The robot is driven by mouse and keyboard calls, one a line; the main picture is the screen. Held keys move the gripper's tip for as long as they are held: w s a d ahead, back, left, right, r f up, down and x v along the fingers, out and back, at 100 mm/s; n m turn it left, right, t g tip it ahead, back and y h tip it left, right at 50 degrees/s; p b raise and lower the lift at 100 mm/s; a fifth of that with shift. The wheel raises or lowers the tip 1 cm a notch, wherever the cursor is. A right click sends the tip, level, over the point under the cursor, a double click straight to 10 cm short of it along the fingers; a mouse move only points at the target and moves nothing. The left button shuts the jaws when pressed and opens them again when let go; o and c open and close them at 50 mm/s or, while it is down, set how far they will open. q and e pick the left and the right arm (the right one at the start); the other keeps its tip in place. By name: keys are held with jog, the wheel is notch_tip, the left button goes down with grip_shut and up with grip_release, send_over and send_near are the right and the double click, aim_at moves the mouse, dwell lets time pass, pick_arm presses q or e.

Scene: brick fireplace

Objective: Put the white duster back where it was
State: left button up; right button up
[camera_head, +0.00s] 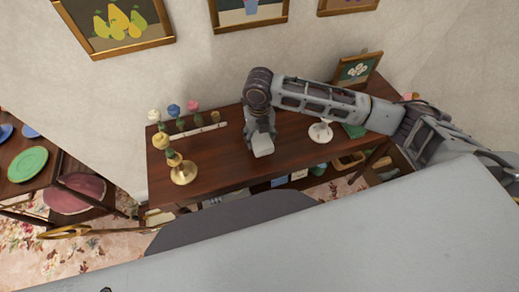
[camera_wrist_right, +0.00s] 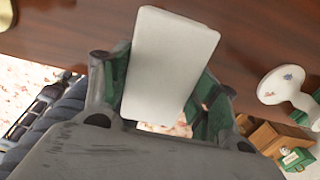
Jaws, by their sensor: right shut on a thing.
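The white duster is a pale rectangular block (camera_head: 263,148) at the end of my right arm in the head view. My right gripper (camera_head: 259,133) is shut on it above the middle of the dark wooden table (camera_head: 226,177). In the right wrist view the duster (camera_wrist_right: 170,62) stands between the green-padded fingers (camera_wrist_right: 160,100), its far part sticking out over the tabletop. I cannot tell whether the duster touches the table. My left gripper is not in view.
Left on the table are a brass candlestick (camera_head: 183,174) and a white strip (camera_head: 198,132) near coloured flowers. A white pedestal dish (camera_head: 320,132) stands to the right, also in the wrist view (camera_wrist_right: 282,84). A framed picture (camera_head: 357,70) stands behind. Bare wood surrounds the gripper.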

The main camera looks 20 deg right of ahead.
aim_at(260, 136)
jog(key=shift+f, duration=2.05)
jog(key=shift+f, duration=0.1)
jog(key=shift+f, duration=1.75)
jog(key=shift+f, duration=0.1)
jog(key=o, duration=0.9)
notch_tip(260, 136, up, 11)
jog(key=shift+r, duration=0.6)
